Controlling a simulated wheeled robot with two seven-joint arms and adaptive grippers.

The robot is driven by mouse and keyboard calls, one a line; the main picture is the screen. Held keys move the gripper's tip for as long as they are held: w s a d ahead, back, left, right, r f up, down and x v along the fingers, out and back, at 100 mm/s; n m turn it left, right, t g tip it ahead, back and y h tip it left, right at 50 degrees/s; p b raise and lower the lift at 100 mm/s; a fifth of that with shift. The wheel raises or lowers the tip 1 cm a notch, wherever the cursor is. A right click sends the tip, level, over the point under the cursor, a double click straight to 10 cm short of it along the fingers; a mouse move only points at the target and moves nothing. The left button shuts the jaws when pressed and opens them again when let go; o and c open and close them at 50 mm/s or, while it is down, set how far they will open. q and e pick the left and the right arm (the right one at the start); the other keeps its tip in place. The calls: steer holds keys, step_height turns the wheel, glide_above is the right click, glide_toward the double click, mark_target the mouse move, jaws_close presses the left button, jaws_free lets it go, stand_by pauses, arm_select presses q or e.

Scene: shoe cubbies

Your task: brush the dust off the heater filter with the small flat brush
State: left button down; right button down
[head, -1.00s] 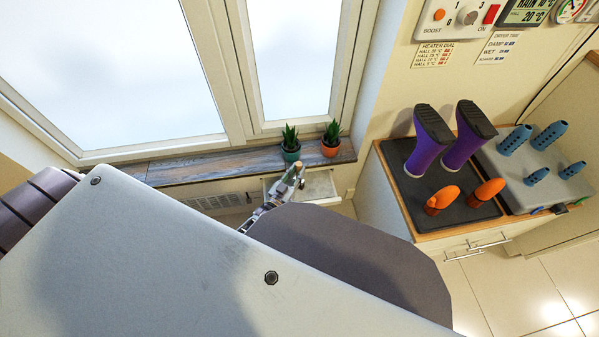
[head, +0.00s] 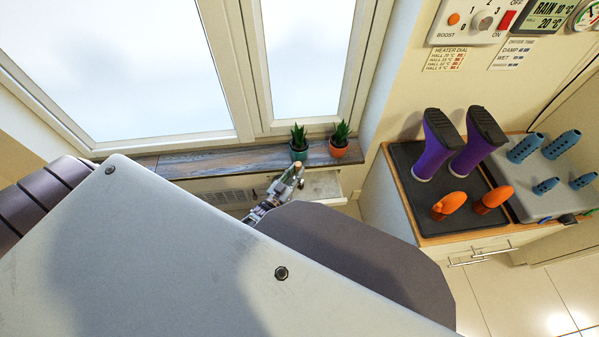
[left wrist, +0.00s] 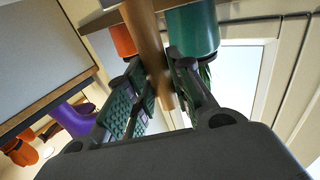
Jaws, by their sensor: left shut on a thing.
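My left gripper (head: 288,183) is below the window sill, in front of the two plant pots. In the left wrist view the gripper (left wrist: 155,95) is shut on a light wooden handle (left wrist: 149,45), which I take to be the small flat brush; its bristles are not clear. A pale-rimmed grey panel (head: 322,187) sticks out like a shallow drawer under the sill, just behind and right of the gripper. It looks like the heater filter; dust on it is too small to make out. I cannot tell whether the brush touches it. My right gripper is not in view.
A green pot (head: 299,153) and an orange pot (head: 339,151) stand on the sill (head: 215,161) above the panel. A vent grille (head: 232,197) is left of it.

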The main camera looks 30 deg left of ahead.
arm_select(q)
steer(key=shift+s+a, duration=0.1)
steer(key=shift+a, duration=0.05)
stand_by(0.3)
steer(key=shift+s+a+p, duration=0.2)
steer(key=shift+s+a, duration=0.25)
steer(key=shift+a, duration=0.2)
steer(key=shift+s+a+p, duration=0.2)
steer(key=shift+s+a, duration=0.2)
steer(key=shift+a, duration=0.25)
steer(key=shift+d, duration=0.15)
steer(key=shift+w+d, duration=0.45)
steer(key=shift+d, duration=0.2)
steer(key=shift+w+d, duration=0.45)
steer(key=shift+d, duration=0.15)
steer(key=shift+w+d, duration=0.1)
steer(key=shift+w+d, duration=0.45)
steer(key=shift+d, duration=0.2)
steer(key=shift+w+d, duration=0.4)
steer(key=shift+d, duration=0.2)
steer(key=shift+d, duration=0.1)
steer(key=shift+w+d+b, duration=0.25)
steer(key=shift+w+d, duration=0.2)
steer(key=shift+d, duration=0.2)
steer(key=shift+w+d+b, duration=0.25)
steer(key=shift+w+d, duration=0.15)
steer(key=shift+d, duration=0.25)
